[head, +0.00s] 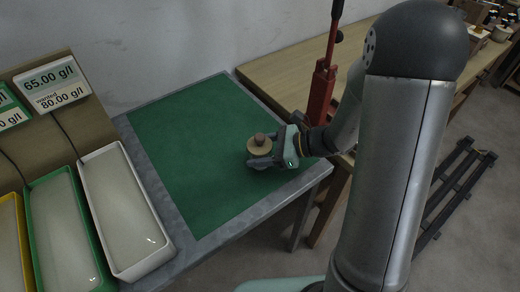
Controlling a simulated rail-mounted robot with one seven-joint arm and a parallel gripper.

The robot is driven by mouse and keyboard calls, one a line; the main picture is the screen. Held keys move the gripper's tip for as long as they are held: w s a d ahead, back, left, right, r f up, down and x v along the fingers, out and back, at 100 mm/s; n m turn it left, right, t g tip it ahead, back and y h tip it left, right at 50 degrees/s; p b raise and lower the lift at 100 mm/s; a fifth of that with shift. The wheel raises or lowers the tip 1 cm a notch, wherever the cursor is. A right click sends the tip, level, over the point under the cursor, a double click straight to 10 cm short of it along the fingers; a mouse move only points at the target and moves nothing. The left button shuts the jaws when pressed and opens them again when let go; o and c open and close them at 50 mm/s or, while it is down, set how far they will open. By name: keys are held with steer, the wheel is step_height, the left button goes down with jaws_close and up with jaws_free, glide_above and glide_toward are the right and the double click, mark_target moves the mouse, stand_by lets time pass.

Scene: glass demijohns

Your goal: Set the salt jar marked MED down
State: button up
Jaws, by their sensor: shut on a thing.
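The jar (258,143) shows a round tan top with a brown knob, near the right side of the green mat (190,165). My gripper (263,158) reaches in from the right and is shut on the jar. The jar's body is mostly hidden under its top and by the gripper. No MED marking can be read from here. I cannot tell whether the jar's base touches the mat.
White (122,210), green (62,235) and yellow (10,245) trays stand at the left below displays reading 65.00 g/l and wanted 80.00 g/l (50,85). A red upright tool (322,90) stands right of the mat, by a wooden bench (285,75). Most of the mat is clear.

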steer(key=shift+f, duration=0.1)
steer(key=shift+f+b, duration=0.6)
steer(key=shift+r, duration=0.1)
steer(key=o, duration=1.2)
steer(key=shift+d, duration=0.1)
steer(key=shift+p+v, duration=1.75)
steer(key=shift+v, duration=2.6)
steer(key=shift+r, duration=0.1)
